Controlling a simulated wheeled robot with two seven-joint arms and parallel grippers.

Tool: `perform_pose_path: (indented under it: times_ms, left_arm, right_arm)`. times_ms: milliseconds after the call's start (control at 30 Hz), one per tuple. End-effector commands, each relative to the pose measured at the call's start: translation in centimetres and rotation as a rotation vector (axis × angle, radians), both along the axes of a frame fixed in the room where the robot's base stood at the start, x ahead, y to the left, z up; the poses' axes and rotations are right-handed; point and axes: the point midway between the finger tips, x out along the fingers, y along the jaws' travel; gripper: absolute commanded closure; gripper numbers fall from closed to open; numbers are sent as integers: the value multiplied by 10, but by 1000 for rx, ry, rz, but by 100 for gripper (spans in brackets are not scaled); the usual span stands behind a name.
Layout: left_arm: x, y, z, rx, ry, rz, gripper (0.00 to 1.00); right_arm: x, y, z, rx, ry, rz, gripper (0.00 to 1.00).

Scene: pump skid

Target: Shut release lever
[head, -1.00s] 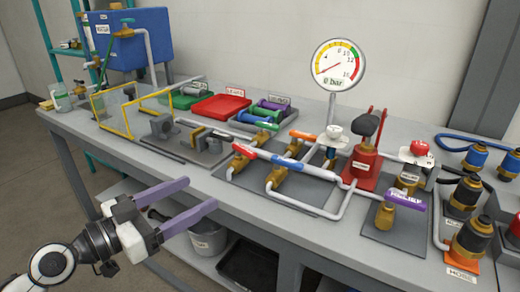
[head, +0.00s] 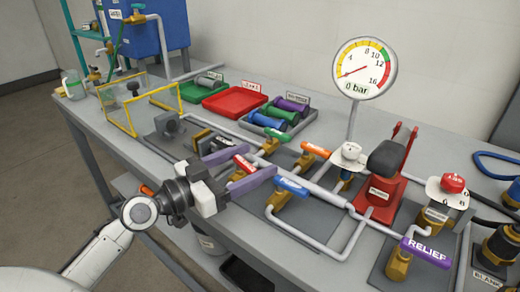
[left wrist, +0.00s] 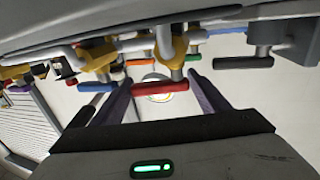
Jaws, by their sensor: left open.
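Several valve levers with coloured handles stand on the pipe rig: a red one (head: 244,163), a blue one (head: 291,186), an orange one (head: 316,149), a green one (head: 278,134) and a purple one (head: 426,251) that reads RELIEF. I cannot read the lettering on the red handle. My left gripper (head: 261,162) is open, with its two purple fingers on either side of the red handle. In the left wrist view the red handle (left wrist: 160,86) lies crosswise between the fingers, with gaps visible. My right gripper is not in view.
A gauge (head: 364,69) marked 0 bar stands behind the rig. A red hand pump (head: 381,191) with a black handle is to the right. A red tray (head: 235,99) and a yellow frame (head: 130,116) are behind and left. The blue lever is close beside the lower finger.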

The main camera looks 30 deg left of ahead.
Motion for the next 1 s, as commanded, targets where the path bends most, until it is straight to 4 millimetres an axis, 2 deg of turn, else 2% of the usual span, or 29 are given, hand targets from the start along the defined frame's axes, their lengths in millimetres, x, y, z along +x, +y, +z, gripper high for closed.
perform_pose_path:
  times_ms: [200, 567, 767, 867, 1000]
  left_arm:
    - [22, -7, 1, 0, -1, 2, 31]
    - [26, -9, -1, 0, 1, 0, 31]
    - [26, -9, -1, 0, 1, 0, 61]
    - [26, -9, 0, -1, 1, 4, 61]
    - [28, -6, 5, -5, 5, 52, 61]
  right_arm:
    - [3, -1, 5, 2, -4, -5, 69]
    - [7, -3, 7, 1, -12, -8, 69]
    - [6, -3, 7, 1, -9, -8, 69]
    - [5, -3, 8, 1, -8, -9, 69]
    - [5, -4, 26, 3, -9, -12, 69]
